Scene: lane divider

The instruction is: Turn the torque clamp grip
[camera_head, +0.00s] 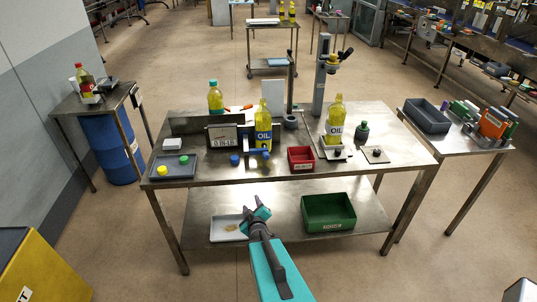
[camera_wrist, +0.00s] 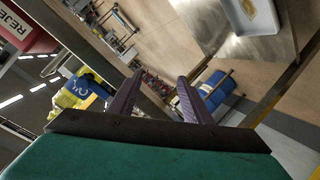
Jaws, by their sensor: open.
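Blue knobs (camera_head: 235,160) sit at the front of the metal divider assembly on the steel table, by an oil bottle (camera_head: 264,130). A dark knob (camera_head: 377,151) sits on a small plate at the right. I cannot tell for sure which part is the torque clamp grip. My gripper (camera_head: 256,212) is in front of the table's front edge, apart from all of these. In the wrist view its two dark fingers (camera_wrist: 158,88) stand apart with nothing between them.
On the steel table (camera_head: 215,178) stand a grey tray (camera_head: 174,172), a red bin (camera_head: 301,159), a second oil bottle (camera_head: 335,125) and a tall post (camera_head: 319,80). A green crate (camera_head: 328,212) is on the lower shelf. Space before the table is clear.

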